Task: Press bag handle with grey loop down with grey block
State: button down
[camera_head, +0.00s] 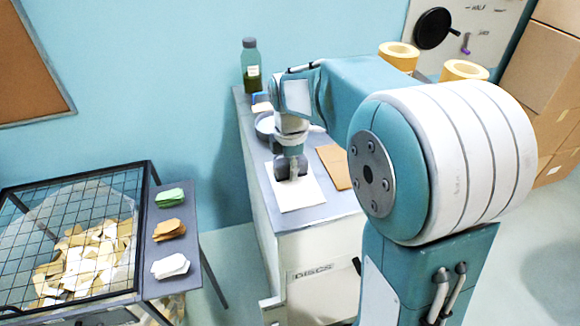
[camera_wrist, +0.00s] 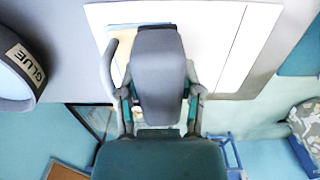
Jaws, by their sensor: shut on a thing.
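My gripper (camera_head: 291,170) is low over the white bag or sheet (camera_head: 300,194) on the grey worktop. In the wrist view my gripper (camera_wrist: 155,85) is shut on the grey block (camera_wrist: 158,62), with one finger on each side of it. The block hangs over the white bag (camera_wrist: 222,40) and hides part of it. A thin tan and pale blue strip shows beside the block's far end, perhaps part of a handle. I cannot make out a grey loop. I cannot tell whether the block touches the bag.
A glue pot (camera_wrist: 14,75) stands close at left in the wrist view. A brown sheet (camera_head: 336,167) lies right of the bag. A green bottle (camera_head: 250,65) stands at the back. A mesh-topped bin (camera_head: 75,250) with paper scraps is at left.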

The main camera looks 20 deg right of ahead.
jog(key=shift+f, duration=0.1)
dwell(0.4)
jog(key=shift+r, duration=3.6)
jog(key=shift+w+a+r, duration=0.1)
jog(key=shift+w, duration=0.05)
